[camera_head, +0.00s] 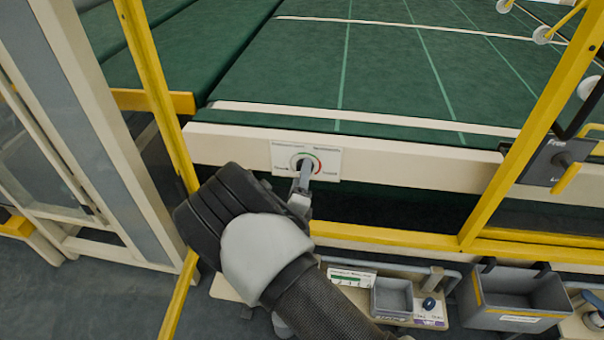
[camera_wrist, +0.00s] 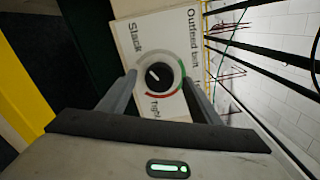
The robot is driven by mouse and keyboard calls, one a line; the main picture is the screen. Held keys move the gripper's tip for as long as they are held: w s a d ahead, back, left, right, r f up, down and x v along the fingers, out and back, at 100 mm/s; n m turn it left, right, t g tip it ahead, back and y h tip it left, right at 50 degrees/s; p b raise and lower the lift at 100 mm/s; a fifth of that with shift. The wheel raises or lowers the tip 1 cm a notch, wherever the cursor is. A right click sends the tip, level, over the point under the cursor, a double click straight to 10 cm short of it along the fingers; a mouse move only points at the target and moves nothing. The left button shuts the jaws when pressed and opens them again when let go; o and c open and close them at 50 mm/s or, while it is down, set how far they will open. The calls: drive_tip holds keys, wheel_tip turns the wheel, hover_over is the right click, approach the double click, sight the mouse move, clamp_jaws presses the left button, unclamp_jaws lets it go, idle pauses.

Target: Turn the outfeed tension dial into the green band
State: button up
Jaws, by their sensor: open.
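The outfeed tension dial (camera_wrist: 158,75) is a round black knob with a white pointer mark on a white plate (camera_wrist: 128,42), lettered Slack, Tight and "Outfeed ten…". The mark sits toward the knob's upper left in the wrist view, on the Slack side. The green band (camera_wrist: 182,69) arcs along the dial's right side; a red band (camera_wrist: 156,95) arcs below it. My gripper (camera_wrist: 159,78) is open, with one finger on each side of the knob; I cannot tell whether they touch it. In the head view, my gripper (camera_head: 304,172) partly covers the dial on its plate (camera_head: 329,163).
The plate is on a cream rail (camera_head: 420,166) in front of a green bed (camera_head: 420,75). Yellow guard posts (camera_head: 157,85) stand at left and right, with a yellow bar (camera_head: 385,238) below. A grey bin (camera_head: 515,295) and a small tray (camera_head: 392,298) are at lower right.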

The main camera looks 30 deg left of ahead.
drive_tip(key=shift+x, duration=1)
drive_tip(key=c, duration=1)
drive_tip(key=shift+c, duration=0.2)
drive_tip(key=shift+m, duration=0.3)
